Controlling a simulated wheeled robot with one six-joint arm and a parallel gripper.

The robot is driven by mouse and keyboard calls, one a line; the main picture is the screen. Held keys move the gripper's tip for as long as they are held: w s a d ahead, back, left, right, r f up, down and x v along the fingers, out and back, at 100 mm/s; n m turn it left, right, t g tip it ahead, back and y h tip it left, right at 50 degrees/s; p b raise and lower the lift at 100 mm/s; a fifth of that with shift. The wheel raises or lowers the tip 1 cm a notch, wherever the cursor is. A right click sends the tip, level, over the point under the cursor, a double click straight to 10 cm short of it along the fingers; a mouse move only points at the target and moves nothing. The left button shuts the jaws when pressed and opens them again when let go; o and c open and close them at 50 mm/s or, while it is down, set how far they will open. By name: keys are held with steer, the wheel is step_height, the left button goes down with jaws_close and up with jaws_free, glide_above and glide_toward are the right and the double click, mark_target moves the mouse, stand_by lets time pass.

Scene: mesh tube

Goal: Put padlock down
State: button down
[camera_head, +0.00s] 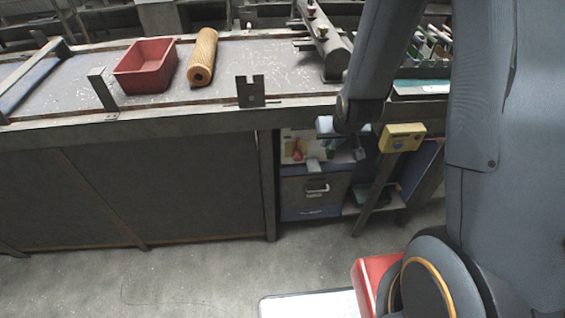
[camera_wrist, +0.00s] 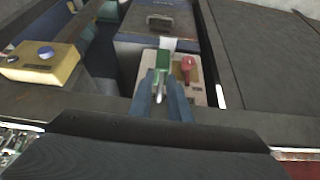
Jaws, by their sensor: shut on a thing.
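My gripper (camera_wrist: 165,78) shows in the middle of the wrist view, with its two blue-grey fingers pointing away over a low shelf. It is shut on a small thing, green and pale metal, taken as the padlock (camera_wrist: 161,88). The fingers cover much of it, so its shape is unclear. In the head view my wrist hangs in front of the workbench edge, above the open shelf, and the padlock cannot be made out for certain.
A yellow box with a blue button (camera_head: 402,137) is beside my wrist, also in the wrist view (camera_wrist: 40,66). A drawer cabinet (camera_head: 314,192) stands under the bench. A red bin (camera_head: 145,66) and an orange roll (camera_head: 202,58) rest on the workbench (camera_head: 75,80).

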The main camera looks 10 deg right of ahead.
mark_target(328, 156)
steer(key=s+f, duration=0.1)
steer(key=s+a+f, duration=0.1)
steer(key=f, duration=0.1)
steer(key=shift+s+f, duration=0.1)
steer(key=shift+s, duration=0.1)
steer(key=s+f, duration=0.6)
steer(key=s, duration=0.1)
steer(key=w+b, duration=1.3)
steer(key=w, duration=0.6)
steer(key=shift+a+f, duration=0.2)
steer(key=shift+f, duration=1.3)
steer(key=shift+a+f, duration=0.15)
steer(key=shift+f, duration=1.35)
steer(key=shift+w+f+p, duration=0.15)
steer(key=shift+f+p, duration=0.1)
steer(key=shift+p, duration=0.1)
steer(key=shift+f, duration=0.15)
steer(key=c, duration=1.7)
jaws_free()
